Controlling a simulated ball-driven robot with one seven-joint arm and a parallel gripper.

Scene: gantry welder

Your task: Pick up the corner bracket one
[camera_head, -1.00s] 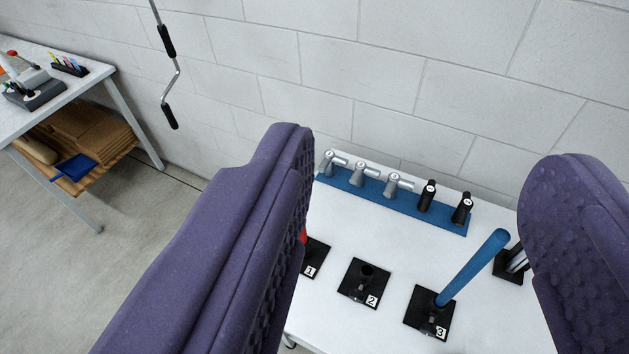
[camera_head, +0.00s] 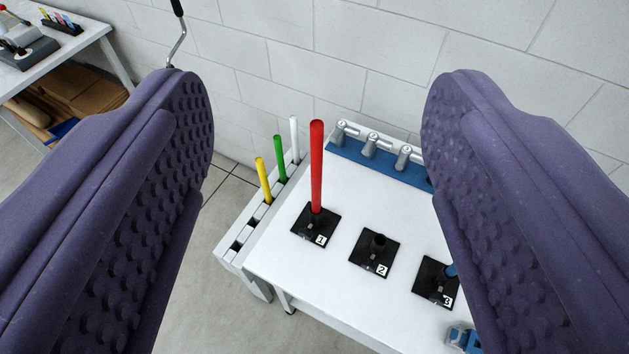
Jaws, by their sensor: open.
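Several silver angled fittings with round number labels stand on a blue strip (camera_head: 350,151) along the table's back edge. Three show in part or whole: left (camera_head: 346,132), middle (camera_head: 375,147) and right (camera_head: 407,158). Their labels are too small to read surely, so I cannot tell which is corner bracket one. My gripper (camera_head: 318,95) is open and empty, with a purple ridged finger on each side of the view. The fittings lie beyond it, between the fingers and nearer the right one. The right finger hides the strip's right end.
On the white table (camera_head: 330,290), a red rod (camera_head: 317,165) stands in base 1 (camera_head: 325,237). Base 2 (camera_head: 374,252) is empty; base 3 (camera_head: 432,284) is partly hidden. Yellow (camera_head: 263,178), green (camera_head: 280,155) and white (camera_head: 295,135) rods stand in a side rack. A block wall rises behind.

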